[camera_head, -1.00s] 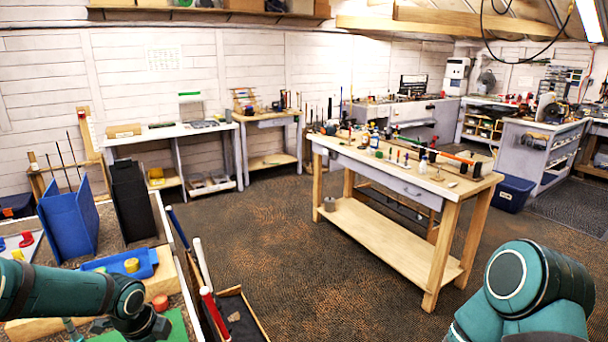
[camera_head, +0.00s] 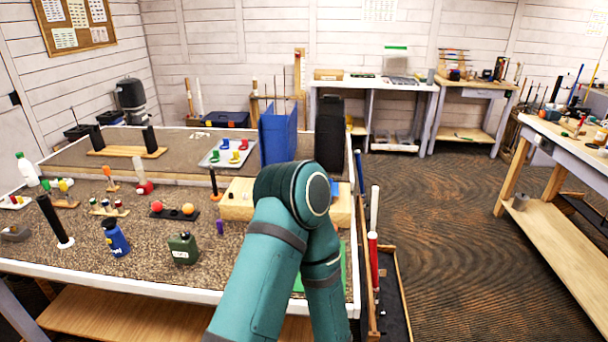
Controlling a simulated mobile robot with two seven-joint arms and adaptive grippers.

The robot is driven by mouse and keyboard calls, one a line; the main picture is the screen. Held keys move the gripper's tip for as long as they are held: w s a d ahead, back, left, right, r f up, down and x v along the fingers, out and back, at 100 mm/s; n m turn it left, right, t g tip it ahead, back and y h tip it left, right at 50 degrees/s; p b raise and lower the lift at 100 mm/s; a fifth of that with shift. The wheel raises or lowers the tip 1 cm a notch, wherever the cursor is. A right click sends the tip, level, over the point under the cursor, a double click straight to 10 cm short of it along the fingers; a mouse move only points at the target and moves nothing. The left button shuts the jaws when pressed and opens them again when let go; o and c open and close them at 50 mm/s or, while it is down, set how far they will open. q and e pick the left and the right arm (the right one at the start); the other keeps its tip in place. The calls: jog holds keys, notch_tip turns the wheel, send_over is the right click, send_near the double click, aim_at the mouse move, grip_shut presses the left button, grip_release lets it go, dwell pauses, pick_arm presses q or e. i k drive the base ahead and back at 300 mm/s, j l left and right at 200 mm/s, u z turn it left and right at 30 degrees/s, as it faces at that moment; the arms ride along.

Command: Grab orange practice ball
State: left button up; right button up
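The orange practice ball (camera_head: 188,209) sits at the right end of a small black holder (camera_head: 173,213) on the speckled bench top (camera_head: 100,265). A red ball (camera_head: 157,206) sits at the holder's left end. A teal arm of mine, apparently the left, rises from the bottom centre and bends at an elbow to the right of the balls. It is well apart from them. Neither gripper shows; the left one seems hidden behind the arm or below the picture.
A green canteen (camera_head: 184,249), blue bottle (camera_head: 116,238) and black upright tube (camera_head: 53,219) stand in front and left of the balls. Open floor lies right.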

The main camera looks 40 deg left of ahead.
aim_at(187, 208)
jog(key=u, duration=2.05)
jog(key=z, duration=0.4)
jog(key=j+z, duration=0.45)
jog(key=z, duration=0.3)
jog(key=j+z, duration=0.35)
jog(key=k+j+z, duration=0.25)
jog(key=j, duration=0.15)
jog(key=j+z, duration=0.3)
jog(key=j, duration=0.15)
jog(key=k, duration=0.05)
